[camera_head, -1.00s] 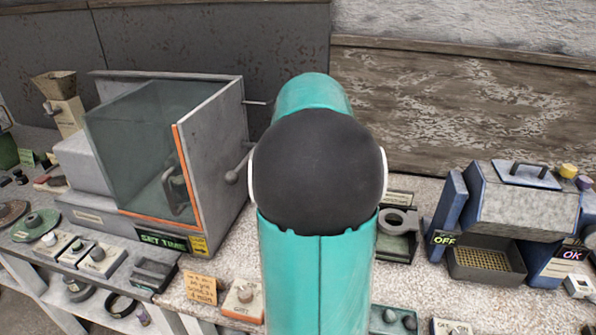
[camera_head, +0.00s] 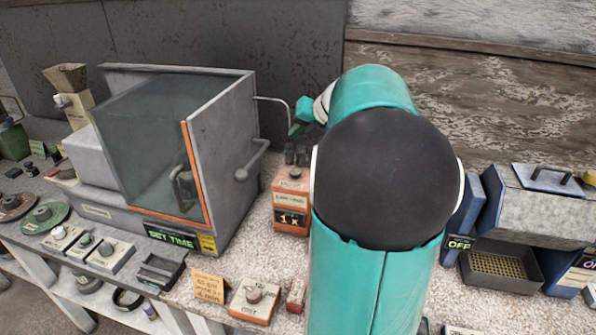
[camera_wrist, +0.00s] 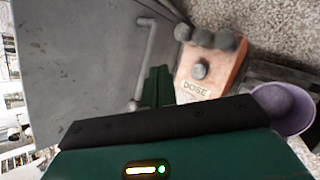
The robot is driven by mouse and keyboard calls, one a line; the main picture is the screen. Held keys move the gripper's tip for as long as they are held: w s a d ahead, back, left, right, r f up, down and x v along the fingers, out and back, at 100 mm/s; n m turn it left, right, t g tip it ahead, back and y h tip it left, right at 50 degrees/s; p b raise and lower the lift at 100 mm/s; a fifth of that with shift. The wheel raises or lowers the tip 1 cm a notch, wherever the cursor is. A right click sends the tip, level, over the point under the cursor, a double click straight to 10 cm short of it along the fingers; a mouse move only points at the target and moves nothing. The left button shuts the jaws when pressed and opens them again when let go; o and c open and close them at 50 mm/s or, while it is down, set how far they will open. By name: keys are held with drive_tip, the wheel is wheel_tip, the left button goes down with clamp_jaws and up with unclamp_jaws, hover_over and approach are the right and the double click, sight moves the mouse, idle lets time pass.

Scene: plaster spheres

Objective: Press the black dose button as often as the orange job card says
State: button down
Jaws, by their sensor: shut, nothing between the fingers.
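The orange dose box (camera_head: 291,200) stands right of the grey glass-fronted cabinet; its display reads "1 X". In the wrist view the box (camera_wrist: 213,83) shows the word DOSE and a dark round button (camera_wrist: 200,70), with three dark knobs behind it. The button (camera_head: 295,173) also shows in the head view. My gripper (camera_wrist: 158,75) is shut and empty, its green fingers left of the box and apart from the button in the picture. In the head view my gripper (camera_head: 297,130) is partly hidden behind my arm. The pale orange card (camera_head: 208,287) has handwriting too small to read surely.
The grey cabinet (camera_head: 233,160) with its side handle stands close to the left of the dose box. A purple cup (camera_wrist: 283,112) is right of the box in the wrist view. A small orange-based knob box (camera_head: 254,300) sits at the bench front. A blue machine (camera_head: 545,210) stands right.

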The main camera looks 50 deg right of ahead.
sight(298, 173)
drive_tip(key=shift+d+f, duration=0.1)
drive_tip(key=shift+f, duration=4.4)
drive_tip(key=shift+f, duration=0.1)
drive_tip(key=shift+f, duration=0.3)
drive_tip(key=shift+f, duration=0.55)
drive_tip(key=shift+r, duration=0.95)
drive_tip(key=shift+r, duration=0.1)
